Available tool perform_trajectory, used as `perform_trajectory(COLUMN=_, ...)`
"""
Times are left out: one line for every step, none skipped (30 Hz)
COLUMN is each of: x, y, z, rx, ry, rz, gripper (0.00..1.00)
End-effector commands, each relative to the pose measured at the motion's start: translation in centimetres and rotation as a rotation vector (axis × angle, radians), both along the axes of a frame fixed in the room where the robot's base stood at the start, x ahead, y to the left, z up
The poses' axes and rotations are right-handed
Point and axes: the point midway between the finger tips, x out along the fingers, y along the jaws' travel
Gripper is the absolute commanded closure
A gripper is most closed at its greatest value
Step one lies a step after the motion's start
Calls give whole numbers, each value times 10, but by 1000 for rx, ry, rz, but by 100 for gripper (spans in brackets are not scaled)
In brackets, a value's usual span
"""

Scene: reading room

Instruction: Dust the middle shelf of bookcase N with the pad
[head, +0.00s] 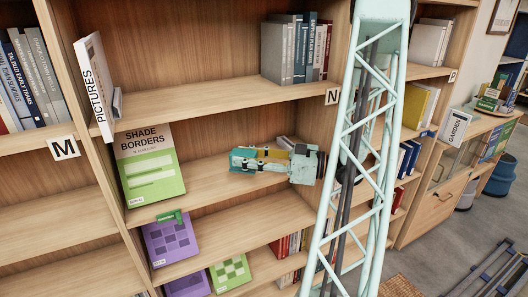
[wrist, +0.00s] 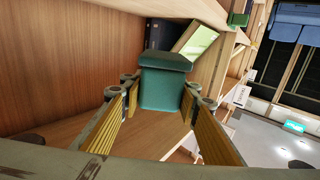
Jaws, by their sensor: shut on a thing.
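A dark green pad (wrist: 165,82) sits between the fingertips of my gripper (wrist: 160,90) in the wrist view; the gripper is shut on it. In the head view my gripper (head: 236,160) reaches in from the right and points left, in the bay above the middle shelf (head: 222,178). The pad is hard to tell from the gripper there. The sign N (head: 333,96) is at the right of this bay. Whether the pad touches the shelf, I cannot tell.
A green Shade Borders book (head: 150,165) stands at the shelf's left end. Several books lie at the right, partly behind my gripper. Purple books (head: 170,240) stand below. The PICTURES book (head: 95,85) stands above.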

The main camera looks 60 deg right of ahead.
Motion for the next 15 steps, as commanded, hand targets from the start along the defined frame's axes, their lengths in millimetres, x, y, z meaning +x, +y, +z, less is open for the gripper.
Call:
perform_trajectory(x=0, y=0, z=0, rx=0, ry=0, rz=0, gripper=81)
perform_trajectory(x=0, y=0, z=0, rx=0, ry=0, rz=0, gripper=81)
perform_trajectory(x=0, y=0, z=0, rx=0, ry=0, rz=0, gripper=81)
perform_trajectory(x=0, y=0, z=0, rx=0, ry=0, rz=0, gripper=81)
perform_trajectory(x=0, y=0, z=0, rx=0, ry=0, rz=0, gripper=81)
perform_trajectory(x=0, y=0, z=0, rx=0, ry=0, rz=0, gripper=81)
perform_trajectory(x=0, y=0, z=0, rx=0, ry=0, rz=0, gripper=81)
perform_trajectory(x=0, y=0, z=0, rx=0, ry=0, rz=0, gripper=81)
perform_trajectory(x=0, y=0, z=1, rx=0, ry=0, rz=0, gripper=81)
perform_trajectory(x=0, y=0, z=1, rx=0, ry=0, rz=0, gripper=81)
perform_trajectory(x=0, y=0, z=2, rx=0, ry=0, rz=0, gripper=81)
perform_trajectory(x=0, y=0, z=3, rx=0, ry=0, rz=0, gripper=81)
perform_trajectory(x=0, y=0, z=4, rx=-1, ry=0, rz=0, gripper=81)
perform_trajectory(x=0, y=0, z=5, rx=-1, ry=0, rz=0, gripper=81)
perform_trajectory(x=0, y=0, z=7, rx=-1, ry=0, rz=0, gripper=81)
